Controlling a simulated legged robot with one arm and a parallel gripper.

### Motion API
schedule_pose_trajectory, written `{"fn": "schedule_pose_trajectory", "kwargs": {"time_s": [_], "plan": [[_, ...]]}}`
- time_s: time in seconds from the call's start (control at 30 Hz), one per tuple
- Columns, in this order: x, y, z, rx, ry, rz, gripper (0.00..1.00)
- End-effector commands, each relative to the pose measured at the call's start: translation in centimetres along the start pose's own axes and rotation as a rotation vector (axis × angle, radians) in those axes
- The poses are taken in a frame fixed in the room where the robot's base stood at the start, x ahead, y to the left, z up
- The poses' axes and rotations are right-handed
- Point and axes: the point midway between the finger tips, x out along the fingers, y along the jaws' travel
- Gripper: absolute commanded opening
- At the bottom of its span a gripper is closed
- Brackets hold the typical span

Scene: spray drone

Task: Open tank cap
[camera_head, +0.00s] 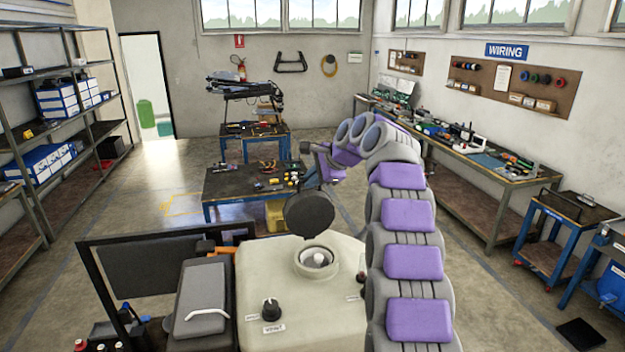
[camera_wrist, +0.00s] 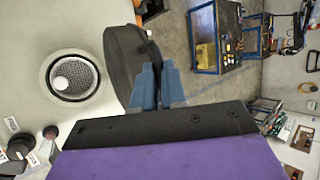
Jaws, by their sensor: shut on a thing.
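The tank (camera_head: 300,290) is a cream-coloured body in front of me. Its round filler opening (camera_head: 317,261) is uncovered, with a light inner piece showing inside; in the wrist view the opening (camera_wrist: 73,77) shows a mesh strainer. The dark round tank cap (camera_head: 309,213) is off the opening and tilted on edge above it. My gripper (camera_wrist: 159,85) is shut on the cap (camera_wrist: 125,65), its blue fingers at the cap's side. In the head view the cap hides most of the fingers.
A black knob (camera_head: 270,308) and small labels sit on the tank top. A grey case (camera_head: 202,297) with a handle stands left of the tank. A blue-legged table with tools (camera_head: 235,186) stands beyond. Open floor (camera_head: 165,165) lies to the left.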

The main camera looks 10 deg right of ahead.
Motion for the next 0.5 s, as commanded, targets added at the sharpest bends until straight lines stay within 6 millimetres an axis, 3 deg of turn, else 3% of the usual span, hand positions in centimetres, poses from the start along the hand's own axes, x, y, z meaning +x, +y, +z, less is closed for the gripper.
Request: {"fn": "schedule_pose_trajectory", "kwargs": {"time_s": [0.13,0.17,0.2,0.4,0.5], "plan": [[-0.22,-0.2,0.16,-0.005,0.0,-0.006,0.0],[-0.22,-0.19,0.16,-0.005,0.0,-0.006,0.12],[-0.22,-0.2,0.16,-0.004,0.0,-0.006,0.16],[0.01,-0.17,0.03,-0.002,-0.001,-0.002,0.35],[0.15,-0.16,-0.02,-0.001,-0.001,0.0,0.36]]}}
